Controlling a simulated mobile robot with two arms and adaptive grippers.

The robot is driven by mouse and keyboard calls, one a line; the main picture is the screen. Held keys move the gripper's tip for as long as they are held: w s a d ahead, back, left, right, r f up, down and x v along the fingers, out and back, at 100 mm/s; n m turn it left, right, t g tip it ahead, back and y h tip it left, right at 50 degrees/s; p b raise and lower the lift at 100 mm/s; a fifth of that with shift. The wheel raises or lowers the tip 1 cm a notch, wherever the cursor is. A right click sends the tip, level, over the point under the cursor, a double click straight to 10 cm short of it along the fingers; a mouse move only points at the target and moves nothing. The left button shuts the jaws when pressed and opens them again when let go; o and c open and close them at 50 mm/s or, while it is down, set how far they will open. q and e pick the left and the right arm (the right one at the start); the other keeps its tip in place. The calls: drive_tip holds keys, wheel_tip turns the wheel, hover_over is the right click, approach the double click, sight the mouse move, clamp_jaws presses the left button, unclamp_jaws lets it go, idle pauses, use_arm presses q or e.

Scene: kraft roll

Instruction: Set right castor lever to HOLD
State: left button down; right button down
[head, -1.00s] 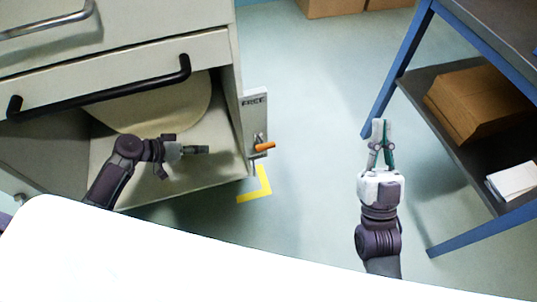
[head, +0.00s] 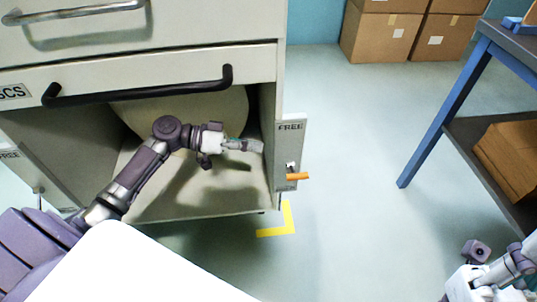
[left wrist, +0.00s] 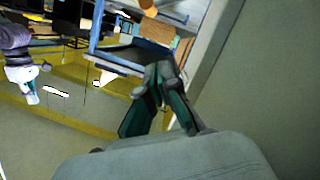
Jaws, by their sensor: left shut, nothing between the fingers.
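The right castor lever (head: 298,176) is a small orange handle on a pale plate (head: 290,130) at the cabinet's right front edge. The plate reads FREE at its top, and the lever points right, roughly level. My left gripper (head: 258,146) is shut and empty inside the cabinet's open lower bay, left of the right side wall and apart from the lever. Its closed fingers also show in the left wrist view (left wrist: 158,78). My right gripper is partly in view at the lower right (head: 480,283); its fingers cannot be made out.
The cabinet has a black bar handle (head: 140,88) above the bay and a large pale roll (head: 190,108) inside. A second FREE plate (head: 25,170) is at the left. Yellow floor tape (head: 280,228) lies below the lever. A blue-framed shelf (head: 440,115) stands right; floor between is clear.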

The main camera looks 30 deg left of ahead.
use_arm(q)
drive_tip(key=b, duration=0.2)
hover_over(294, 170)
drive_tip(key=a, duration=0.2)
drive_tip(key=f, duration=0.2)
drive_tip(key=s+f, duration=0.1)
drive_tip(key=s+d+f+b, duration=0.1)
drive_tip(key=f, duration=0.1)
drive_tip(key=shift+s+d, duration=0.1)
drive_tip(key=shift+s, duration=0.2)
drive_tip(key=shift+s+f, duration=0.1)
drive_tip(key=shift+f, duration=0.05)
